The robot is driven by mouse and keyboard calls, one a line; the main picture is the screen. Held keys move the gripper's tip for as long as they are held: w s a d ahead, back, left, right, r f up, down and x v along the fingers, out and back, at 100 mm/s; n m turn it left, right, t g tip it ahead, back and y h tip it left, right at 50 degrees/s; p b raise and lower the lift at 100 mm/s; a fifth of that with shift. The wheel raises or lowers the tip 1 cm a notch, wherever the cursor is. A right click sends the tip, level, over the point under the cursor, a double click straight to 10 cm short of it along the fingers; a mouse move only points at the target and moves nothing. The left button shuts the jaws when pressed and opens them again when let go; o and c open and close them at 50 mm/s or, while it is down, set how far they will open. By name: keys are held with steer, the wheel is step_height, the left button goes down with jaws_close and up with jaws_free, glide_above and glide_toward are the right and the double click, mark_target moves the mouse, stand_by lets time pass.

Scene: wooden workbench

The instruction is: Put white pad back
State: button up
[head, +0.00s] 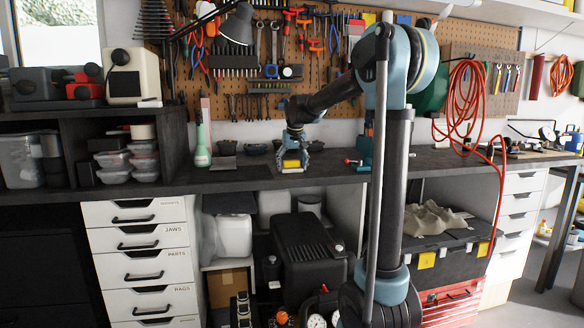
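A small block with a yellow top and a pale, whitish lower edge (291,168) is at the front of the dark workbench, near the picture's middle. It may be the white pad, but it is too small to be sure. My gripper (293,158) points down right over it, with its fingers close around or beside it. The fingers partly hide the block. I cannot tell whether they grip it or whether it is lifted off the bench.
A green-and-white bottle (202,148) and small dark trays (227,148) stand left on the dark workbench (240,179). A blue vise-like tool (364,150) stands right of my gripper. Tools hang on the pegboard (330,85). A red hose (463,105) hangs at right.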

steer(key=shift+o, duration=1.3)
steer(key=shift+r, duration=0.1)
steer(key=a+v, duration=0.1)
steer(key=v, duration=1.1)
steer(key=s+d+f+m+g, duration=0.1)
steer(key=s+d+f, duration=0.55)
steer(key=s, duration=0.35)
steer(key=s+d+f, duration=0.6)
steer(key=s+f, duration=0.1)
steer(key=s, duration=0.3)
steer(key=s+d+f, duration=0.2)
steer(key=s+f, duration=0.7)
steer(key=f, duration=0.1)
steer(key=s+d+f+m+g, duration=0.1)
steer(key=s+d+f, duration=0.2)
steer(key=s+f, duration=0.6)
steer(key=shift+s+d+f+h, duration=0.2)
steer(key=shift+s+f+h, duration=0.2)
steer(key=shift+s, duration=0.4)
